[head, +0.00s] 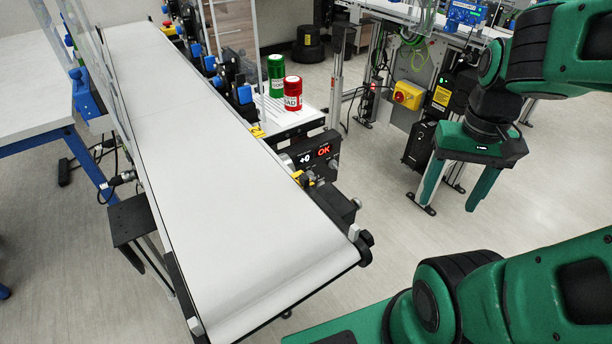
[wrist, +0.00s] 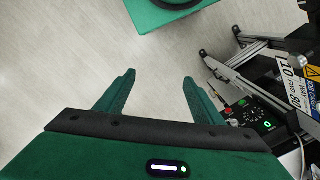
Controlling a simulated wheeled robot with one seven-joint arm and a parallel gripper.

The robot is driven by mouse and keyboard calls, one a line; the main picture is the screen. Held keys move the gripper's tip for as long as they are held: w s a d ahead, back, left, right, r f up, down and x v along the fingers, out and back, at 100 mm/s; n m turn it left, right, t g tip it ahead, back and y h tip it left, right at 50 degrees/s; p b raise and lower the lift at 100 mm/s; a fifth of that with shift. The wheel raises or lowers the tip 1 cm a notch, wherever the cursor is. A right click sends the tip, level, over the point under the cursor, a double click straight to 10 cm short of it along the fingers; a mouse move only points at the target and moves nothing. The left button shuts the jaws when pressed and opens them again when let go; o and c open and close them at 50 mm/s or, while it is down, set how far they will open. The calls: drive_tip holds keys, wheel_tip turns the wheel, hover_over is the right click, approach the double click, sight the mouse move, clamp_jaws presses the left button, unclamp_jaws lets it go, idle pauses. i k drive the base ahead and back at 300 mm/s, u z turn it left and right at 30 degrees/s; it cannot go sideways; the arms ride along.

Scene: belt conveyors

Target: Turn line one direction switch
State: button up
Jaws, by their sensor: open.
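My gripper (head: 456,190) hangs at the right of the head view, fingers down and apart, with nothing between them. In the wrist view, my gripper (wrist: 158,82) shows both fingers spread above bare floor. A black control panel (wrist: 252,122) with red and green buttons and a lit green display is right of the fingers in the wrist view, apart from them. I cannot tell which control is the line one direction switch.
The near conveyor's white belt (head: 200,190) is empty. A green can (head: 276,76) and a red can (head: 293,94) stand beside it. A yellow box with a red knob (head: 407,95) is on the far conveyor's frame. Open floor (head: 400,215) lies between.

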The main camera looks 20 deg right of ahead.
sight(309, 173)
drive_tip(key=z, duration=0.05)
drive_tip(key=k, duration=1)
drive_tip(key=z, duration=1.95)
drive_tip(key=i, duration=1.05)
drive_tip(key=u, duration=1.95)
